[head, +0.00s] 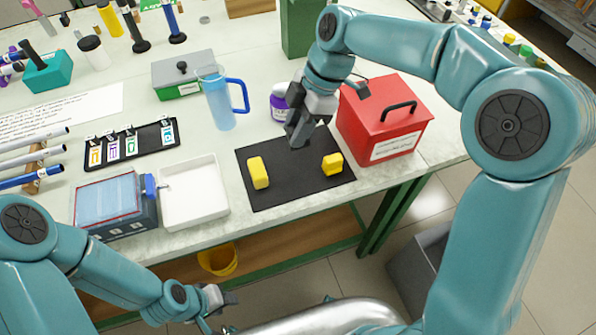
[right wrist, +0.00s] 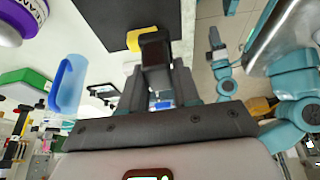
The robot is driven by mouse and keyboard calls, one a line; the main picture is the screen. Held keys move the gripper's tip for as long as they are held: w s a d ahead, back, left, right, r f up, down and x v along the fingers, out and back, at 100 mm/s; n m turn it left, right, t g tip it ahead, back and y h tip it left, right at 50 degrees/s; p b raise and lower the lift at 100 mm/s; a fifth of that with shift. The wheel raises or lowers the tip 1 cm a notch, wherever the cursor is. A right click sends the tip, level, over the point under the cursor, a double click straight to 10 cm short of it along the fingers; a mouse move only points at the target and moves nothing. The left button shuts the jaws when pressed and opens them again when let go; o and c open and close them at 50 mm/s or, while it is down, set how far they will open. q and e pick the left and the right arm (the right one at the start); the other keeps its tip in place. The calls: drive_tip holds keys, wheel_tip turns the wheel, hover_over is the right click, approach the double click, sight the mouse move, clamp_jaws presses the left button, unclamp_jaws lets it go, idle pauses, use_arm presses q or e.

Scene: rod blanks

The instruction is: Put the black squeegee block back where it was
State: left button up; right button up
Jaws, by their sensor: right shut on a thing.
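My right gripper (head: 307,119) is shut on the black squeegee block (right wrist: 155,48) and holds it above the far part of the black mat (head: 285,195). In the right wrist view the block sticks out between the two fingers (right wrist: 158,88). In the head view the dark block and dark fingers are hard to tell apart. Two yellow blocks lie on the mat, one at left (head: 258,172) and one at right (head: 332,164). My left gripper (head: 217,300) is low at the front, below the table edge; its jaw opening is unclear.
A red box (head: 372,125) with a black handle stands right of the mat. A purple-labelled jar (head: 279,103) and a blue jug (head: 219,105) stand behind it. A white tray (head: 193,205) lies to the left. The mat's middle is clear.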

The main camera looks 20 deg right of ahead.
wheel_tip(320, 180, down, 14)
drive_tip(key=shift+f, duration=0.1)
idle(0.4)
drive_tip(key=o, duration=1)
drive_tip(key=shift+f, duration=0.1)
drive_tip(key=shift+r, duration=0.3)
drive_tip(key=v, duration=1.1)
drive_tip(key=shift+d+r, duration=0.3)
